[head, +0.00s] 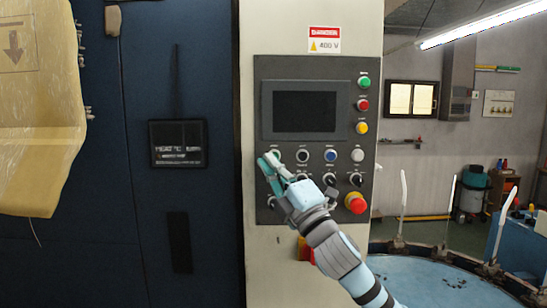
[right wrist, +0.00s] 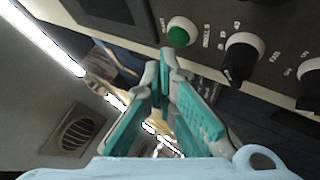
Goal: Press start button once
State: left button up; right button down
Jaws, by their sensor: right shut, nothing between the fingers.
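A grey control panel (head: 345,95) is set in a pale cabinet front in the head view. My right gripper (head: 268,160) is in front of the panel's lower left, at the left end of the upper knob row. Its teal fingers are shut with nothing between them. In the right wrist view, a green button (right wrist: 180,34) with a pale ring sits just beyond and slightly right of the gripper tips (right wrist: 168,62). I cannot tell whether they touch. Its label is too small to read. In the head view my gripper mostly hides that spot. My left gripper is not in view.
Another green button (head: 364,82), a red button (head: 363,104) and a yellow button (head: 362,128) line the panel's right side. A dark screen (head: 304,111) is above the knobs. A red emergency knob (head: 355,203) protrudes at lower right. A black knob (right wrist: 243,57) is near my gripper.

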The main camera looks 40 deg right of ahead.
jog(key=shift+w+d, duration=0.25)
jog(key=shift+w, duration=0.05)
jog(key=shift+w+d+p, duration=0.25)
jog(key=shift+w+p, duration=0.1)
jog(key=shift+p, duration=0.2)
dwell(0.6)
jog(key=shift+s+a, duration=0.1)
jog(key=shift+s, duration=0.05)
jog(key=shift+s+a+b, duration=0.35)
jog(key=shift+s+b, duration=0.05)
jog(key=shift+s, duration=0.15)
jog(key=s+a, duration=0.1)
jog(key=s, duration=0.1)
jog(key=s+a+b, duration=0.1)
jog(key=s+a, duration=0.1)
dwell(0.5)
